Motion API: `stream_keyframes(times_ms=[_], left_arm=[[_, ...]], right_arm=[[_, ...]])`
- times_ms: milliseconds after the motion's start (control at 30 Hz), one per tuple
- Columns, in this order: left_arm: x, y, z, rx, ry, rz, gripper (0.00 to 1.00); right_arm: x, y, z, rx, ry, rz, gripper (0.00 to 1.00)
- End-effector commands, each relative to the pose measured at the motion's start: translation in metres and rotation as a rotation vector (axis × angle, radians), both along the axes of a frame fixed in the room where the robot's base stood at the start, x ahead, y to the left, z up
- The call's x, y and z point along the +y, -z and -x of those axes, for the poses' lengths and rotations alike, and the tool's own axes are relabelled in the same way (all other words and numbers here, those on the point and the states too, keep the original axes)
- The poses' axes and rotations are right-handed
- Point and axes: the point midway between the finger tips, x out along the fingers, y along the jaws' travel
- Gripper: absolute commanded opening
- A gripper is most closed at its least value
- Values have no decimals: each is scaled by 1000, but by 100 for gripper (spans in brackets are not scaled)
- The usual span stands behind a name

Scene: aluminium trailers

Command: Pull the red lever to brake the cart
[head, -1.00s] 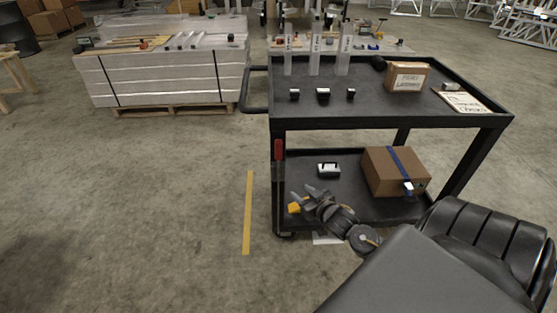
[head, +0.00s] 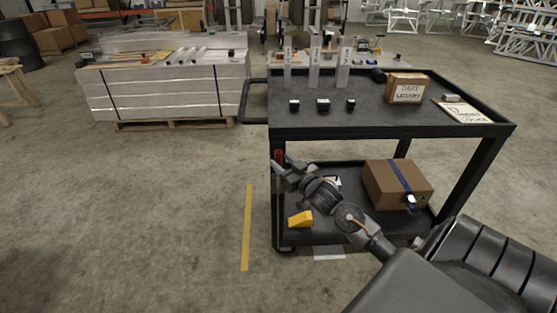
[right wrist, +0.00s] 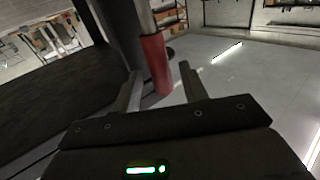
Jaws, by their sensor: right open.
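The red lever (head: 278,156) stands upright on the front left leg of the black two-shelf cart (head: 390,133). Only its upper part shows in the head view; my right gripper (head: 282,167) hides the rest. In the right wrist view the lever (right wrist: 155,62) is a red sleeve on a metal rod, standing between the two open fingers of my right gripper (right wrist: 161,75). There is a gap to the right finger; I cannot tell whether the left one touches it. My left gripper is not in view.
The lower shelf holds a brown box (head: 385,190) with a blue strap and a yellow block (head: 300,219). Small black items and a cardboard box (head: 407,88) stand on top. A wrapped pallet stack (head: 165,90) is behind left. The floor left of the cart is clear.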

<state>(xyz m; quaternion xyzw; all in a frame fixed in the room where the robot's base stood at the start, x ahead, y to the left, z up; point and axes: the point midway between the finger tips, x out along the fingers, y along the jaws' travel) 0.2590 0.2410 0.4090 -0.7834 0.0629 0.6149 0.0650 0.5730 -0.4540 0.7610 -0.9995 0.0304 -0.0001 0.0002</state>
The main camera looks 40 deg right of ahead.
Motion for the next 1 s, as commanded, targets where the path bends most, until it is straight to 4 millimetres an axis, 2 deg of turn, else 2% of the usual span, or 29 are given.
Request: stream_keyframes(times_ms=[100,200,567,900,1000], left_arm=[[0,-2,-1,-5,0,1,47],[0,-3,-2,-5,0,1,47],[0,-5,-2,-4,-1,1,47],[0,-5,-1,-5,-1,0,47],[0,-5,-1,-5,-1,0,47]], right_arm=[[-1,0,-16,-2,1,0,43],[-1,0,-24,0,0,0,43],[-1,0,-28,1,0,0,43],[-2,0,-28,0,0,0,0],[-2,0,-28,1,0,0,0]])
